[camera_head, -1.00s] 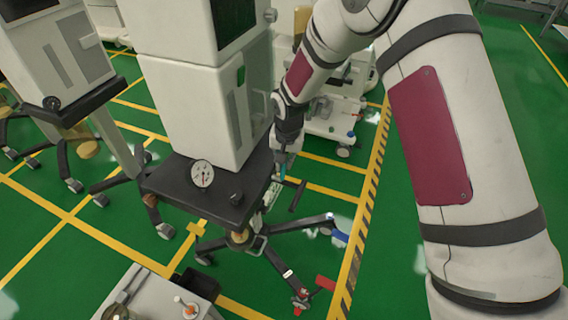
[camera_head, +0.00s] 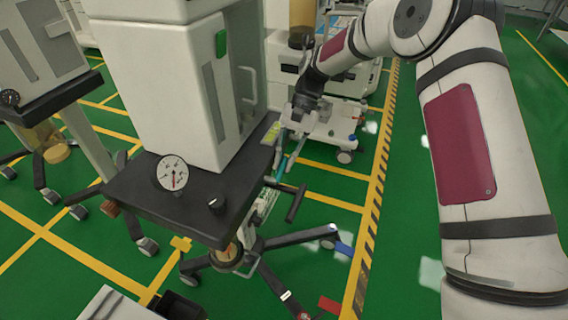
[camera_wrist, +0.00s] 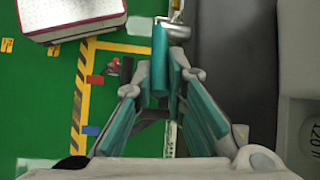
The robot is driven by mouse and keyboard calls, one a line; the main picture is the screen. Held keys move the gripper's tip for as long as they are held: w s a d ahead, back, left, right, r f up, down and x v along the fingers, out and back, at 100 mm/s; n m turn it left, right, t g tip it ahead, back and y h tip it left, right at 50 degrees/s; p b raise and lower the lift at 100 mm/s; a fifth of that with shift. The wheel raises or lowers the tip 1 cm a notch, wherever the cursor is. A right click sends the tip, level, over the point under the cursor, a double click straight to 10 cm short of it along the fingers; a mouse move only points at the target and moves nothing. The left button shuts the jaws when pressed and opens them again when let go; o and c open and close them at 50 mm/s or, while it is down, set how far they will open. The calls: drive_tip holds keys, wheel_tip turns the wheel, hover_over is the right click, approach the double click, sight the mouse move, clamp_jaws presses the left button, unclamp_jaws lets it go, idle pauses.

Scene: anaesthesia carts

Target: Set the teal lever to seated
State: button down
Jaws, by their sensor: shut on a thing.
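The teal lever (camera_wrist: 160,52) shows in the wrist view as a teal bar with a metal piece beside it, next to the dark edge of the cart. My gripper (camera_wrist: 163,78) is shut on the lever, with its teal-padded fingers on either side. The exact contact is partly hidden by the fingers. In the head view, my gripper (camera_head: 284,158) is at the right side of the middle cart (camera_head: 180,90), beside its black shelf (camera_head: 150,200). There the teal of the lever and the finger pads cannot be told apart.
A black handle (camera_head: 297,203) sticks out below my gripper. Wheeled legs spread underneath. Another cart (camera_head: 40,50) stands left. Green floor is open to the right.

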drive_tip(key=shift+w+f+g+b, duration=0.15)
drive_tip(key=shift+f+g+b, duration=0.35)
drive_tip(key=shift+b, duration=0.1)
drive_tip(key=shift+d, duration=0.1)
drive_tip(key=c, duration=1.6)
unclamp_jaws()
drive_tip(key=shift+r, duration=0.1)
drive_tip(key=shift+r, duration=0.1)
